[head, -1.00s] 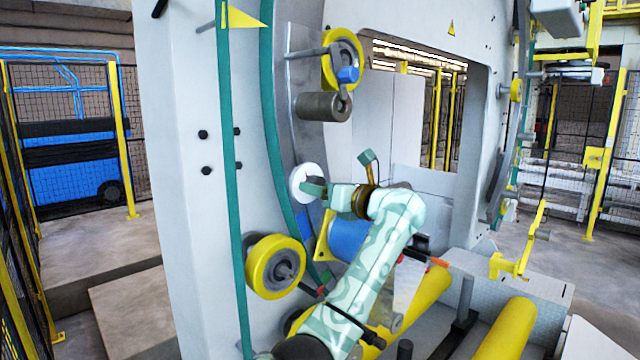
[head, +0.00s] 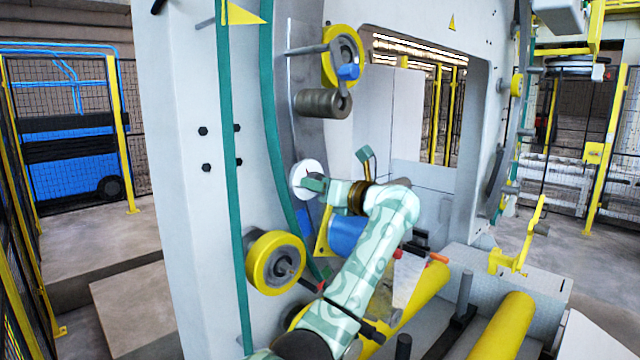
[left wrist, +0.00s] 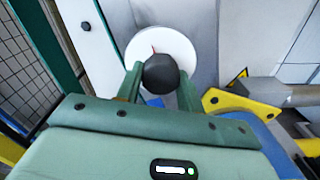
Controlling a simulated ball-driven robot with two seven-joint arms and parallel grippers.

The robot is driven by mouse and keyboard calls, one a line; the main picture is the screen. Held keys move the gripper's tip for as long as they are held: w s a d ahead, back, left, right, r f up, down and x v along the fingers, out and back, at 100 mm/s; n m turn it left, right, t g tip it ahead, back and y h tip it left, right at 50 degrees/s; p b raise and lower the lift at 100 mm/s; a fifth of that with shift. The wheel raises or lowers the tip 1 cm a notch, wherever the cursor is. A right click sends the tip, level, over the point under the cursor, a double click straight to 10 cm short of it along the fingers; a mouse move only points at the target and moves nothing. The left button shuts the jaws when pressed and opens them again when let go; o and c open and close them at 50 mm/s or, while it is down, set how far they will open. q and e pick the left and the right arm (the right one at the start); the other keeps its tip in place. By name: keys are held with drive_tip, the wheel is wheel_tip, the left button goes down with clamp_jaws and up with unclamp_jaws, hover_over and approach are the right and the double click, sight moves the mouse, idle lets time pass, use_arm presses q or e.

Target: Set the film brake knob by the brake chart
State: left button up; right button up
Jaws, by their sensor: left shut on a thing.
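The film brake dial (head: 306,180) is a white disc on the ring of the wrapping machine. My left gripper (head: 316,185) is shut on the knob. Its green fingers (left wrist: 160,82) sit on either side of the knob in the left wrist view. No brake chart can be made out. My right gripper is not in view.
A yellow roller wheel (head: 275,263) sits below left of the dial. A grey roller (head: 323,103) and a yellow wheel (head: 343,57) are above it. A blue film roll (head: 348,236) is close under my left wrist. Yellow rollers (head: 507,327) lie at lower right.

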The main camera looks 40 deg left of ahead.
use_arm(q)
drive_tip(key=shift+r+m+p, duration=0.15)
drive_tip(key=shift+m+p, duration=4.1)
drive_tip(key=shift+r+m+p, duration=0.1)
drive_tip(key=shift+m+p, duration=4.1)
drive_tip(key=shift+m, duration=0.05)
drive_tip(key=o, duration=1)
drive_tip(key=shift+f, duration=0.1)
drive_tip(key=shift+d, duration=0.1)
